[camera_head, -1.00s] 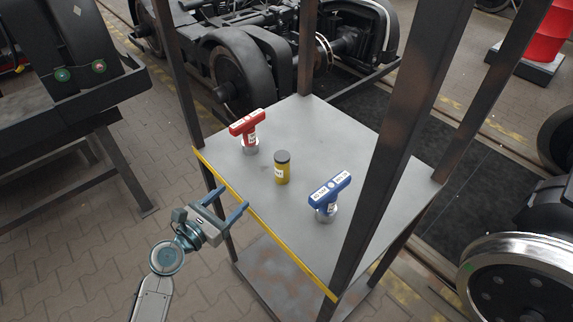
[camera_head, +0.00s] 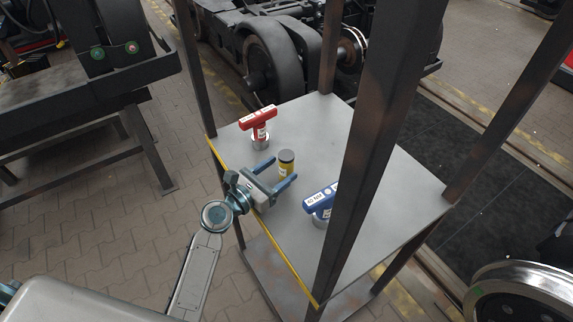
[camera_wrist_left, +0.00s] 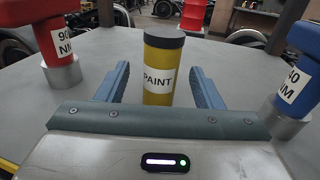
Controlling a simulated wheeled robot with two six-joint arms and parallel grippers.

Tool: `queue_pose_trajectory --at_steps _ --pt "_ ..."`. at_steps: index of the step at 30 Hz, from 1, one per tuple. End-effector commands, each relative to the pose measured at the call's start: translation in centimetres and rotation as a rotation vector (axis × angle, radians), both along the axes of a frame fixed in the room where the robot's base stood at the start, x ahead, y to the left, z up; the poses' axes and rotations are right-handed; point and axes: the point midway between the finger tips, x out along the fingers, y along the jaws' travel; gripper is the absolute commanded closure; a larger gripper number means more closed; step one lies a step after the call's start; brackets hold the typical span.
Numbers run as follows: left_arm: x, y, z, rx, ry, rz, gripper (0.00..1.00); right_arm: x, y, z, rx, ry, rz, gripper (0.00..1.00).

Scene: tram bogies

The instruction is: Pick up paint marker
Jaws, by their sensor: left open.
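The paint marker (camera_head: 286,166) is a yellow cylinder with a dark grey cap, standing upright on the grey shelf top (camera_head: 330,215). In the left wrist view the paint marker (camera_wrist_left: 161,72) shows a white PAINT label and stands between and just ahead of the two blue fingers. My left gripper (camera_head: 276,174) is open, with its fingers reaching toward the marker from the front left edge of the shelf. The left gripper (camera_wrist_left: 158,88) appears empty, with a gap on each side of the marker. My right gripper is not in view.
A red T-handled tool (camera_head: 259,122) stands to the left behind the marker. A blue T-handled tool (camera_head: 319,202) stands to the right, partly hidden by a dark shelf post (camera_head: 375,140). Other posts rise at the shelf corners. The shelf's back right area is clear.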

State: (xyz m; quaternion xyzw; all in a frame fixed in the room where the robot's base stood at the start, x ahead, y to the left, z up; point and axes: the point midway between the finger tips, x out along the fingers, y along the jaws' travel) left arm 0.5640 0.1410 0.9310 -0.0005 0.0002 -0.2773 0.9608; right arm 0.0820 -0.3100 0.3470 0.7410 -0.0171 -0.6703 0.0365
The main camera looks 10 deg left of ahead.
Motion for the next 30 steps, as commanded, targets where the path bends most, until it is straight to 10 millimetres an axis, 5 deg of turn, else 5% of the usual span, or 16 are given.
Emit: queue_pose_trajectory --at_steps 9,18,26,30 --pt "3.8 -2.4 0.1 -0.001 -0.001 0.0 0.39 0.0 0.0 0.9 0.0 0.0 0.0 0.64" --pt "4.2 -2.7 0.0 0.0 0.0 0.0 0.39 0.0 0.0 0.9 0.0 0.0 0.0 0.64" --pt "4.2 -2.7 0.0 0.0 0.0 0.0 0.89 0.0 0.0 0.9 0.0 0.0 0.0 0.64" --pt "4.2 -2.7 0.0 -0.001 -0.001 0.0 0.9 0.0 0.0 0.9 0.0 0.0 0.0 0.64"
